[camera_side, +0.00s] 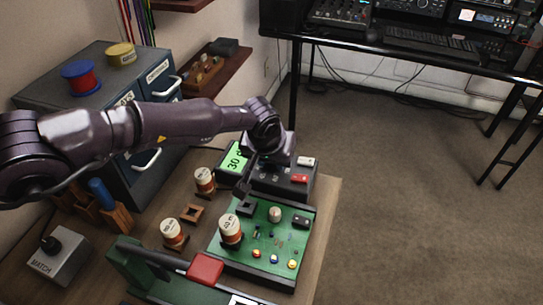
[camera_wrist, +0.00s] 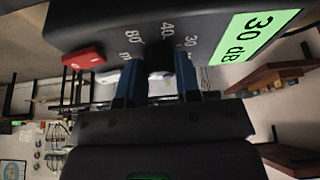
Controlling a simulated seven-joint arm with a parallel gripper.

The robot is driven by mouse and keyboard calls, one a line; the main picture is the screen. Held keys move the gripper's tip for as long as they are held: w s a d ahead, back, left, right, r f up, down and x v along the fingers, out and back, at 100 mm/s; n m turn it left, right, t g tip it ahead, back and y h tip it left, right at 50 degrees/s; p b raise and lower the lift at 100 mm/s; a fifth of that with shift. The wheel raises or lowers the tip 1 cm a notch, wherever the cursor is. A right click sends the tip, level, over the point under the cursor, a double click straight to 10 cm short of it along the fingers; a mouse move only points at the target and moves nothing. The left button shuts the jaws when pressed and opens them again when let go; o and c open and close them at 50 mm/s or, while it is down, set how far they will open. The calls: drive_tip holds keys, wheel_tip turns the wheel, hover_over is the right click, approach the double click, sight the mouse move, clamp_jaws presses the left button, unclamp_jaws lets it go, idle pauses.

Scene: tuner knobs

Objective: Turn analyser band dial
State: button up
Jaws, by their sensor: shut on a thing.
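The analyser is a dark box (camera_side: 290,182) with a green display (camera_side: 236,158) reading "30 dB", standing behind the green circuit board. In the wrist view its dark panel (camera_wrist: 100,22) carries band marks 80, 40 and 30, and the green display (camera_wrist: 254,36) shows at upper right. The dark band dial (camera_wrist: 160,52) sits below the 40 mark. My gripper (camera_wrist: 157,68) has its two blue fingers on either side of the dial and is shut on it. The dial's pointer is not clear. In the side view my gripper (camera_side: 249,180) is at the analyser's front, and the dial is hidden.
A red switch (camera_wrist: 83,58) is on the panel near the fingers. The green board (camera_side: 262,241) with several parts lies in front. Orange-and-white spools (camera_side: 205,180) and a grey "MATCH" box (camera_side: 58,257) stand to the left. Drawers (camera_side: 130,120) are behind.

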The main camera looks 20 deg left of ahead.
drive_tip(key=shift+n+y, duration=0.3)
drive_tip(key=shift+n, duration=0.5)
drive_tip(key=o, duration=0.9)
drive_tip(key=shift+r, duration=0.15)
drive_tip(key=v, duration=1.2)
drive_tip(key=shift+r, duration=0.35)
drive_tip(key=shift+s+d, duration=0.1)
drive_tip(key=shift+d, duration=0.1)
